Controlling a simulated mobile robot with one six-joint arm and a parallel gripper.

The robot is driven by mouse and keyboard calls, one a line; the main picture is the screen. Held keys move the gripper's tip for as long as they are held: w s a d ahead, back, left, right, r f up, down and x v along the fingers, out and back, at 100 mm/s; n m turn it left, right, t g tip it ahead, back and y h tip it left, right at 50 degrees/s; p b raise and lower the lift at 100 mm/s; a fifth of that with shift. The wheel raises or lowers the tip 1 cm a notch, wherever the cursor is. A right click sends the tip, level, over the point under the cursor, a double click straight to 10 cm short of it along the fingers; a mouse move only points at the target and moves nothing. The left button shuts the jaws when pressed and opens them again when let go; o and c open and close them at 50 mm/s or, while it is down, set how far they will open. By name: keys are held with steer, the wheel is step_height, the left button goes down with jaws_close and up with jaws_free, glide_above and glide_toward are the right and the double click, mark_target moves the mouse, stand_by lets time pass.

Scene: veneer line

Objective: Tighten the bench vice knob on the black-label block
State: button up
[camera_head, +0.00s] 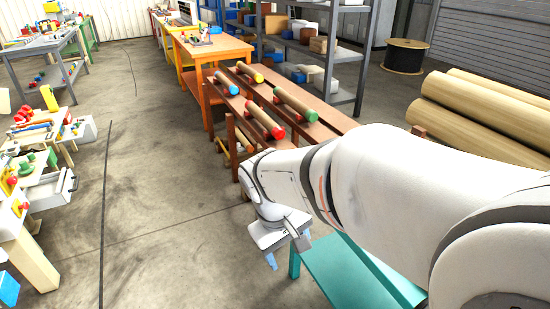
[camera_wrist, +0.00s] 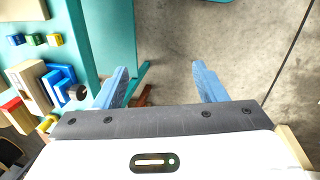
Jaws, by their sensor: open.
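My gripper (camera_head: 290,250) hangs beside the teal bench (camera_head: 345,275) in the head view. In the wrist view my gripper (camera_wrist: 160,68) has its two blue fingers spread, with only floor and a bench leg showing between them. At the left of the wrist view, a wooden block with blue and yellow parts (camera_wrist: 55,83) stands on the teal bench (camera_wrist: 88,50). A dark round knob (camera_wrist: 77,92) is on its right side, left of my left finger and apart from it. I cannot read a black label on any block.
Small blue (camera_wrist: 17,40), green (camera_wrist: 36,40) and yellow (camera_wrist: 55,40) cubes sit on the bench. A red-ended block (camera_wrist: 15,112) stands lower left. Brown benches with wooden rollers (camera_head: 265,120) stand beyond my arm. The concrete floor (camera_head: 170,170) to the left is clear.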

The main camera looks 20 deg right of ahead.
steer(key=w+d+f+n+g+h+p, duration=0.1)
steer(key=w+d+f+n+g+h, duration=0.15)
steer(key=w+d+n+h, duration=0.35)
steer(key=w+d+f+n+g+h+p, duration=0.1)
steer(key=d+f+n+g+h, duration=0.15)
steer(key=d, duration=0.45)
steer(key=w+d+f+n+t+h+p, duration=0.2)
steer(key=w+d+f+n+t+h, duration=0.4)
steer(key=w+f+n, duration=0.45)
steer(key=shift+h, duration=0.55)
steer(key=d, duration=0.4)
steer(key=w+d+p, duration=0.1)
steer(key=d, duration=0.1)
steer(key=shift+d, duration=0.4)
steer(key=shift+c, duration=0.3)
